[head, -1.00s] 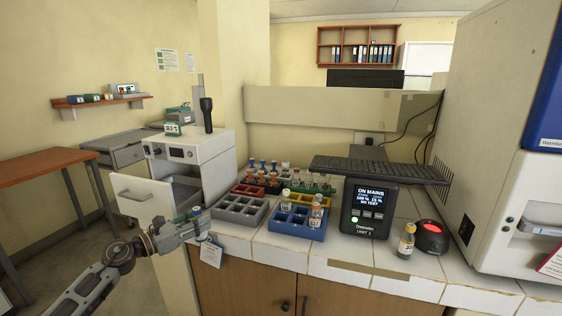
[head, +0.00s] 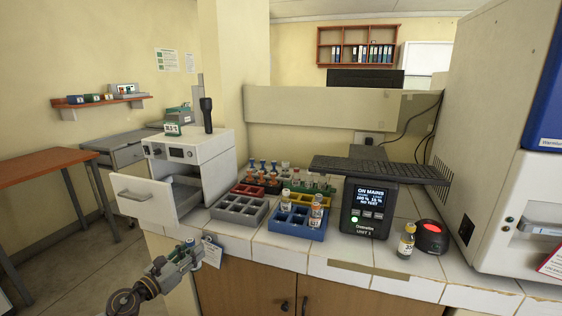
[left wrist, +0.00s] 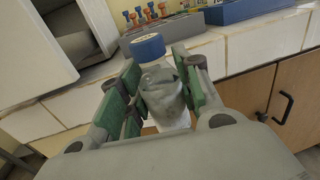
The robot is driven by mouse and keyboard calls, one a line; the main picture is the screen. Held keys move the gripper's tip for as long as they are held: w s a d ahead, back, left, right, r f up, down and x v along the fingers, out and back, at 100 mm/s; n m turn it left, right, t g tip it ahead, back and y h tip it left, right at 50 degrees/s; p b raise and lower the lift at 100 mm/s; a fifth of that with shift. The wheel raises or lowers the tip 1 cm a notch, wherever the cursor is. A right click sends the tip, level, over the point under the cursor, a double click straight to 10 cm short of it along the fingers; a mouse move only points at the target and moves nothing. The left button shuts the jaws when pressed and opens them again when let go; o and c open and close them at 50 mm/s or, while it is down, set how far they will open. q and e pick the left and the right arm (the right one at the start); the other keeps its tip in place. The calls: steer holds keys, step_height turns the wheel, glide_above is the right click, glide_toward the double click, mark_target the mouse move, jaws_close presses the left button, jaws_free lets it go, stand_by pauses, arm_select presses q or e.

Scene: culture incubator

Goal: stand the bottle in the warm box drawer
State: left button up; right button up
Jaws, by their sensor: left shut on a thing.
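My left gripper (head: 190,254) is low in front of the counter's front edge, below and to the right of the warm box drawer. In the left wrist view, the gripper (left wrist: 160,88) is shut on a bottle with a blue cap (left wrist: 147,45) and a pale body (left wrist: 163,92). The fingers hide part of its sides. The white warm box (head: 190,150) stands at the counter's left end. Its drawer (head: 145,200) is pulled out toward the left front, and the part of its inside that shows looks empty. My right gripper is not in view.
A grey rack (head: 240,211) and a blue rack (head: 297,223) with vials stand right of the warm box.

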arm_select(q)
steer(key=s+a+f+n+t+y, duration=0.2)
steer(key=s+a+f+n+y, duration=0.2)
steer(key=s+a+f+y, duration=0.3)
steer(key=w+d+f+n+y, duration=0.1)
steer(key=d+f, duration=0.2)
steer(key=d, duration=1)
steer(key=shift+d, duration=0.15)
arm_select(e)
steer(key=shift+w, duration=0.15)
arm_select(q)
steer(key=shift+w, duration=0.1)
stand_by(0.4)
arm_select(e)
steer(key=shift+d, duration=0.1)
